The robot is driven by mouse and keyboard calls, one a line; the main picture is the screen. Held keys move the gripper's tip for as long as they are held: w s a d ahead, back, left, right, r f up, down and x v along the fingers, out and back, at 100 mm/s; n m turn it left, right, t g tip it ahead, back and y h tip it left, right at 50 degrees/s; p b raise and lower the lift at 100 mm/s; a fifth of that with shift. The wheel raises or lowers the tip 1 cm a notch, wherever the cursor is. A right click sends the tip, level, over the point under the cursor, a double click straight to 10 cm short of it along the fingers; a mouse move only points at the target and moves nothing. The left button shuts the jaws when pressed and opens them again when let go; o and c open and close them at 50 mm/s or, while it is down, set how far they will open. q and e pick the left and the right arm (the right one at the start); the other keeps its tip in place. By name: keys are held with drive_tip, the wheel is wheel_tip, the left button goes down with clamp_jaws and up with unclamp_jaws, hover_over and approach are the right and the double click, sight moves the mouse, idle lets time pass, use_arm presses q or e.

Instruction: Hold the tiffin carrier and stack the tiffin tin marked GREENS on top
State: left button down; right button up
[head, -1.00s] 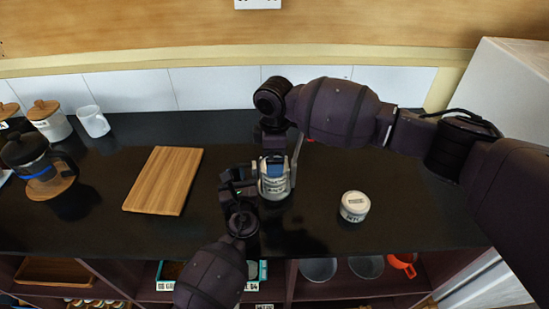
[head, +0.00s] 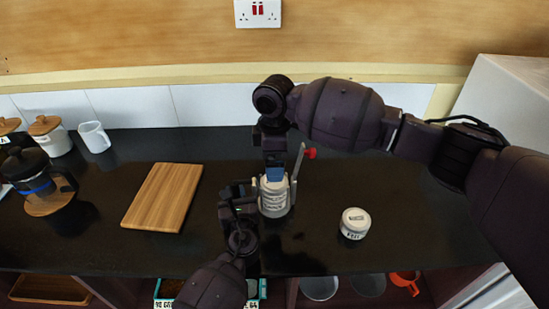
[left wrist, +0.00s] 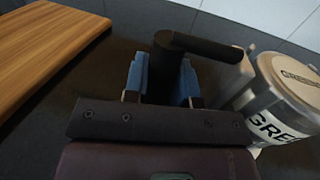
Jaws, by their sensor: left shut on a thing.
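The tiffin carrier (head: 274,201) is a pale metal stack standing upright on the dark counter. My left gripper (head: 236,196) is just left of it. In the left wrist view its blue finger pads (left wrist: 162,80) are shut around a black handle (left wrist: 200,46) that reaches toward the carrier. The tin marked GREENS (left wrist: 280,125) shows at the right there, its label partly cut off. It appears in the carrier's stack, but I cannot tell how it is seated. My right gripper (head: 275,173) points down directly over the carrier's top; its fingertips are partly hidden.
A small white lidded tin (head: 354,223) stands to the right, its label unclear. A wooden board (head: 163,197) lies left. A coffee press (head: 38,182), canister (head: 50,135) and white mug (head: 94,137) are farther left.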

idle(0.3)
use_arm(q)
drive_tip(key=c, duration=0.8)
unclamp_jaws()
drive_tip(key=shift+c, duration=0.2)
drive_tip(key=s, duration=0.4)
drive_tip(key=s+d, duration=0.1)
drive_tip(key=s, duration=0.3)
drive_tip(key=s+d, duration=0.1)
drive_tip(key=s, duration=0.2)
drive_tip(key=shift+s+d, duration=0.1)
drive_tip(key=shift+s, duration=0.3)
